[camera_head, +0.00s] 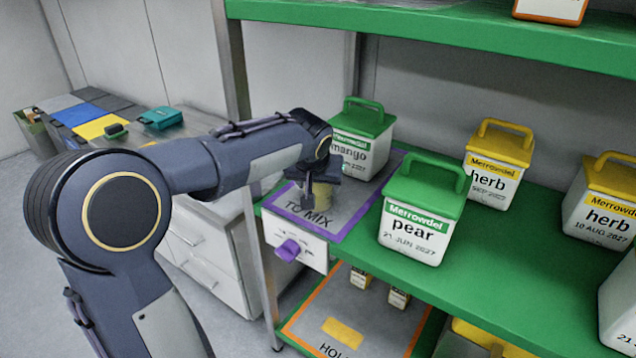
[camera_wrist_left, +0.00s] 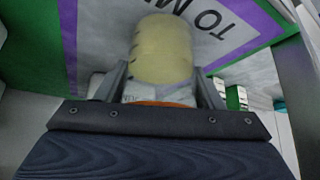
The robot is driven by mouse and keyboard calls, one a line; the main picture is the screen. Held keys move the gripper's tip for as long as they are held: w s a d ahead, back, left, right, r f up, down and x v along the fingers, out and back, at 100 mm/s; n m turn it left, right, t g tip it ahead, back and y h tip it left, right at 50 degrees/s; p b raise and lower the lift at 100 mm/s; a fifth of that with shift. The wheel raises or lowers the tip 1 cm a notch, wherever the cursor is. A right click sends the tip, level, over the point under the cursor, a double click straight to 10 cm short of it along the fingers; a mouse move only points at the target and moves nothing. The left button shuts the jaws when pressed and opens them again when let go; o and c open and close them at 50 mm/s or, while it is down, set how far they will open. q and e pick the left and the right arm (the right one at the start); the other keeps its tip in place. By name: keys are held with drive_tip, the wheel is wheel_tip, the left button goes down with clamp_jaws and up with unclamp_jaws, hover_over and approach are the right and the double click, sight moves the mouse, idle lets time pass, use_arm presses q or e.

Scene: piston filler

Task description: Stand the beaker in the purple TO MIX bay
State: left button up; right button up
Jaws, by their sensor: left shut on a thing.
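The beaker (camera_head: 322,208) is a small pale-yellow vessel over the purple-bordered TO MIX bay (camera_head: 345,230) on the green shelf. My left gripper (camera_head: 318,192) is shut on it and partly covers it in the head view. In the left wrist view the beaker (camera_wrist_left: 162,50) sits between the two fingers of my left gripper (camera_wrist_left: 162,88), with the bay's grey mat (camera_wrist_left: 105,35) and purple border behind it. I cannot tell whether its base touches the mat. My right gripper is not in view.
A green-lidded mango tub (camera_head: 362,150) stands behind the beaker, and a pear tub (camera_head: 420,215) stands to the right of the bay. Yellow-lidded herb tubs (camera_head: 492,175) stand farther right. A lower orange-bordered bay (camera_head: 345,310) lies beneath.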

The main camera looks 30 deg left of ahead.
use_arm(q)
drive_tip(key=o, duration=1.1)
drive_tip(key=shift+r, duration=0.25)
drive_tip(key=p+v, duration=0.3)
drive_tip(key=v, duration=0.9)
drive_tip(key=s+d+f+h, duration=0.2)
drive_tip(key=s+d+f, duration=0.1)
drive_tip(key=s, duration=0.4)
drive_tip(key=s+d+f+m+h, duration=0.1)
drive_tip(key=s+d+f+h, duration=0.1)
drive_tip(key=s+f, duration=0.4)
drive_tip(key=s+d+f+m+h, duration=0.1)
drive_tip(key=s+d+f, duration=0.3)
drive_tip(key=s, duration=0.6)
drive_tip(key=shift+d+f+g+h, duration=0.25)
drive_tip(key=shift+f+g+h, duration=0.05)
drive_tip(key=shift+f+h, duration=0.25)
wheel_tip(320, 180, up, 23)
drive_tip(key=p, duration=2.3)
drive_tip(key=shift+r+p, duration=0.1)
drive_tip(key=shift+p, duration=0.2)
